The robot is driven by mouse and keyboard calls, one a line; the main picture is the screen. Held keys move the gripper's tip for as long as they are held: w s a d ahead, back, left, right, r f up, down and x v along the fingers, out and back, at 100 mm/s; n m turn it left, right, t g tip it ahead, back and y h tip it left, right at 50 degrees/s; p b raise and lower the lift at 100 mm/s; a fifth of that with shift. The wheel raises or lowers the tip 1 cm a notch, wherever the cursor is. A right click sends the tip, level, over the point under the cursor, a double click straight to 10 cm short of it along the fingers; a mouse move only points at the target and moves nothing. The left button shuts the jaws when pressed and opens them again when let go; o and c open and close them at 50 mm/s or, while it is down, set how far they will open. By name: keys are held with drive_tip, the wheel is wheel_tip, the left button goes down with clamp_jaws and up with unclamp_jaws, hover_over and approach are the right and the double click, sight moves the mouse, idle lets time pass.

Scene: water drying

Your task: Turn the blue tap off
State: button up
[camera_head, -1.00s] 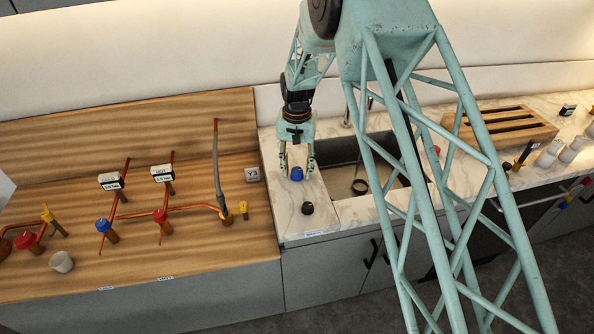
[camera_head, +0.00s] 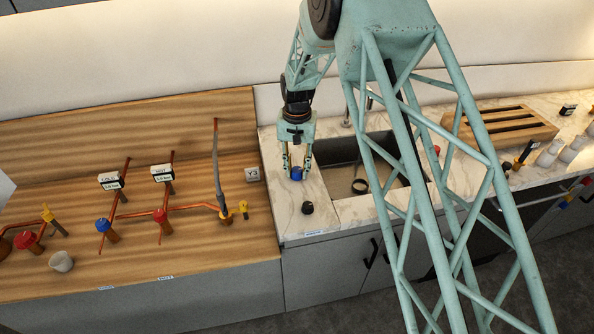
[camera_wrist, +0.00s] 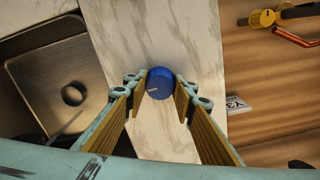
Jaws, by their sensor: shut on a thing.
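A blue knob (camera_head: 297,174) stands on the marble counter just left of the sink. It also shows in the wrist view (camera_wrist: 159,83), with a short pale mark on its top. My gripper (camera_head: 297,168) points down over this knob, one finger on each side, and is shut on it. In the wrist view the fingers (camera_wrist: 161,90) flank the knob left and right. A second blue knob, a blue valve (camera_head: 103,225), sits on the copper pipes on the wooden counter, well to the left of my gripper.
A black knob (camera_head: 307,208) stands close in front of the gripped knob. The sink (camera_head: 345,178) lies just to the right. A red valve (camera_head: 160,216) and yellow valve (camera_head: 225,215) are on the pipes to the left. A wooden rack (camera_head: 510,128) lies at the back right.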

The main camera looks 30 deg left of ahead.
drive_tip(key=shift+n, duration=0.3)
drive_tip(key=n+b, duration=0.2)
drive_tip(key=n, duration=0.1)
drive_tip(key=shift+n, duration=0.4)
drive_tip(key=n+b, duration=0.1)
drive_tip(key=n, duration=0.3)
drive_tip(key=n+b, duration=0.1)
drive_tip(key=n, duration=0.4)
drive_tip(key=shift+n+b, duration=0.45)
drive_tip(key=shift+n, duration=1.75)
drive_tip(key=o, duration=0.8)
drive_tip(key=shift+o, duration=0.2)
drive_tip(key=shift+r, duration=0.1)
